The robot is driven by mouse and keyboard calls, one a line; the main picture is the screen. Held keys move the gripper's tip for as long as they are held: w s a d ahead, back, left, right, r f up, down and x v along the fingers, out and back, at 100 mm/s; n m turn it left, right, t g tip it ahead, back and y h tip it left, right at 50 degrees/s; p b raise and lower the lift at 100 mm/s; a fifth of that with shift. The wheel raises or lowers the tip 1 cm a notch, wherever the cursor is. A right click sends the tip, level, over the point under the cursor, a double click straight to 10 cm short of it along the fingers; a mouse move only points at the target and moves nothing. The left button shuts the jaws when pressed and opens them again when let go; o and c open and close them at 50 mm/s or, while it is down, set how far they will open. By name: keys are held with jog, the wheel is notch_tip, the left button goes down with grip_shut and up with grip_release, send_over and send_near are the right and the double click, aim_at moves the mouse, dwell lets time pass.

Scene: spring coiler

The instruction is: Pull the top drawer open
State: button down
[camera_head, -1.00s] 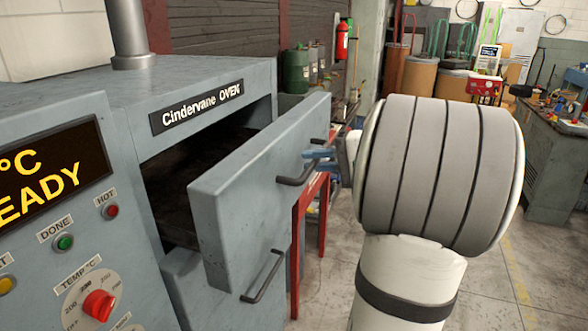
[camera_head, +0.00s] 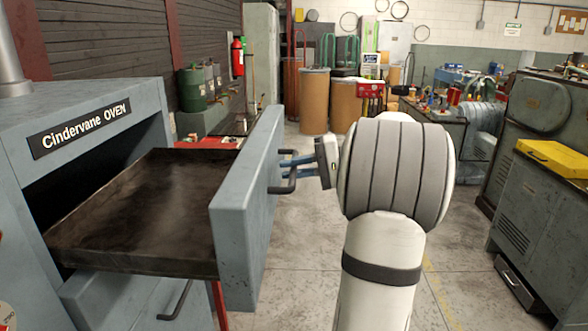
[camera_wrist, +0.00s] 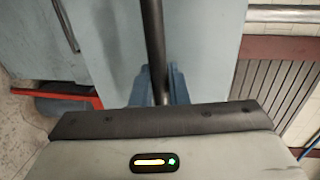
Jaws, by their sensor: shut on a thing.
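The top drawer of the grey-blue Cindervane oven stands far out, with its front panel (camera_head: 240,215) well clear of the oven body. Its dark, empty-looking tray (camera_head: 150,210) shows behind the panel. My gripper (camera_head: 288,172) is at the outer face of the panel, its blue fingers shut on the dark bar handle (camera_head: 280,188). In the wrist view the handle (camera_wrist: 153,45) runs down between the blue fingers (camera_wrist: 160,85), in front of the blue-grey panel.
A lower drawer with its own handle (camera_head: 176,300) sits below the open one. A red frame (camera_head: 219,305) stands under the panel. A grey cabinet with a yellow case (camera_head: 556,157) is at the right. The concrete floor (camera_head: 305,225) is clear between.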

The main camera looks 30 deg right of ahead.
jog(key=shift+f, duration=0.1)
jog(key=c, duration=1.5)
grip_release()
jog(key=v, duration=0.7)
jog(key=shift+s+d, duration=0.25)
jog(key=shift+d, duration=0.05)
jog(key=shift+s, duration=0.1)
